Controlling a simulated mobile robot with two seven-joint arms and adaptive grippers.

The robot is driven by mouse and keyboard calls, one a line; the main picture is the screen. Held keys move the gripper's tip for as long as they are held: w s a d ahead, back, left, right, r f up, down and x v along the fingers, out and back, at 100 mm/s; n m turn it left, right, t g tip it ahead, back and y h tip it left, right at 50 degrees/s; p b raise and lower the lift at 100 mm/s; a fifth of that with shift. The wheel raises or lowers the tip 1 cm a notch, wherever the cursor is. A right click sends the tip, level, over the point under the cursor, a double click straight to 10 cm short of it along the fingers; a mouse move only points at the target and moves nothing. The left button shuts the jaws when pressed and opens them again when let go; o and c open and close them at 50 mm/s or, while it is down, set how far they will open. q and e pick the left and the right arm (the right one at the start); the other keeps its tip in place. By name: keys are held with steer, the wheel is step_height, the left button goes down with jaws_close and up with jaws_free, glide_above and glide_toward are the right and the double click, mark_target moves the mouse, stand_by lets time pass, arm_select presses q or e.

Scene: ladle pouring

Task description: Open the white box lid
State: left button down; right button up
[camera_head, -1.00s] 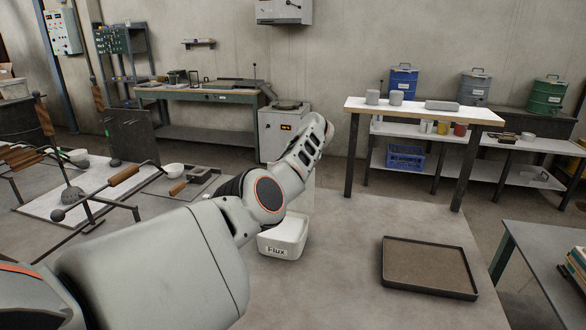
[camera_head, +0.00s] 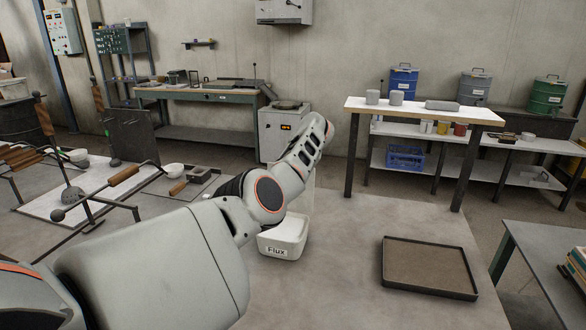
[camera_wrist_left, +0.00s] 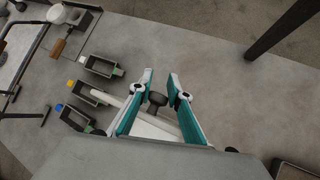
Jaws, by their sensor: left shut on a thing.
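The white box (camera_head: 283,244), labelled "Flux", stands on the grey table in the head view, partly hidden by my left arm. A pale upright panel, likely its raised lid (camera_head: 308,196), shows behind the box beside my arm. In the left wrist view my left gripper (camera_wrist_left: 159,84) has its teal fingers on either side of a dark knob (camera_wrist_left: 157,98) and is shut on it. White surfaces, likely the lid and box (camera_wrist_left: 150,130), lie under the knob, mostly hidden by the fingers and wrist. My right gripper is not in view.
A dark shallow tray (camera_head: 428,268) lies to the right on the table. Several dark moulds (camera_wrist_left: 100,65) stand beside the gripper in the wrist view. Ladles with wooden handles (camera_head: 124,176) and a white bowl (camera_head: 174,171) are at left. The table between box and tray is clear.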

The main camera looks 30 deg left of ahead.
arm_select(q)
steer(key=shift+s+d+f, duration=0.1)
steer(key=shift+d+f, duration=0.45)
steer(key=shift+f, duration=0.25)
steer(key=c, duration=1.9)
jaws_free()
steer(key=shift+w+a+r, duration=0.2)
steer(key=shift+a+r, duration=0.1)
steer(key=shift+a, duration=0.05)
step_height(320, 180, up, 10)
